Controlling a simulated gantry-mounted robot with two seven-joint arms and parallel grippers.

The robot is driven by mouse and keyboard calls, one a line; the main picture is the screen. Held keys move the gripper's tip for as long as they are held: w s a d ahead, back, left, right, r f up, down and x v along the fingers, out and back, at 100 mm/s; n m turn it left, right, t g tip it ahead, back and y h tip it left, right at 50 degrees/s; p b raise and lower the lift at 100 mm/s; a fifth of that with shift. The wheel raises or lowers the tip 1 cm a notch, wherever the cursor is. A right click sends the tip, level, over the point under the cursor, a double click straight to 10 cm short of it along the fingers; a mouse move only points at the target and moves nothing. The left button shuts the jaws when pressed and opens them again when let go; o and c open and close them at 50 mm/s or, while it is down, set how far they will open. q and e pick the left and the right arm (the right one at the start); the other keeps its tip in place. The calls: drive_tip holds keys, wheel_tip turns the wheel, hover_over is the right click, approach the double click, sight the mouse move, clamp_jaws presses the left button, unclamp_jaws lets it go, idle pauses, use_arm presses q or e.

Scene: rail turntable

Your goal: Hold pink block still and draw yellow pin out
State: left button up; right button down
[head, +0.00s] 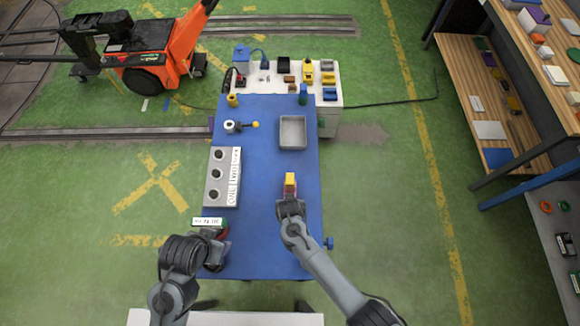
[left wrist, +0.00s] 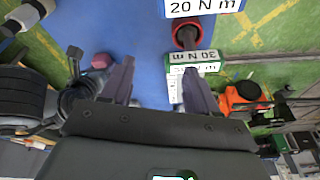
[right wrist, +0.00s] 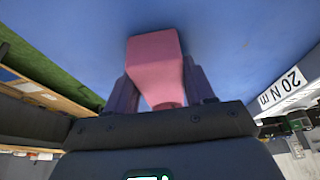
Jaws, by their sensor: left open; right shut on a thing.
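The pink block (head: 290,192) stands over the blue table (head: 262,200), with the yellow pin (head: 290,179) showing at its upper end in the head view. My right gripper (head: 290,198) is shut on the block. In the right wrist view the pink block (right wrist: 155,70) sits between its fingers and the yellow pin is hidden. My left gripper (left wrist: 160,85) is open and empty. In the head view it is at the table's front left, apart from the block. A pink shape (left wrist: 102,61) beside my right gripper shows in the left wrist view.
A green-edged label reading 30 N m (head: 207,221) and a red part are close to my left gripper. A grey box with several round holes (head: 217,178) stands at the table's left. A grey tray (head: 293,133) lies further back. The table between the block and the grey box is clear.

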use_arm(q)
drive_tip(key=w+d+f+m+g, duration=0.1)
drive_tip(key=w+d+f+m, duration=0.3)
drive_tip(key=w, duration=0.4)
drive_tip(key=m+g, duration=0.2)
drive_tip(key=m, duration=0.9)
approach(290, 178)
drive_tip(key=shift+s+d, duration=0.1)
drive_tip(key=shift+d, duration=0.05)
wheel_tip(290, 178, down, 11)
drive_tip(key=shift+r, duration=0.15)
drive_tip(key=shift+r, duration=0.1)
drive_tip(key=c, duration=0.8)
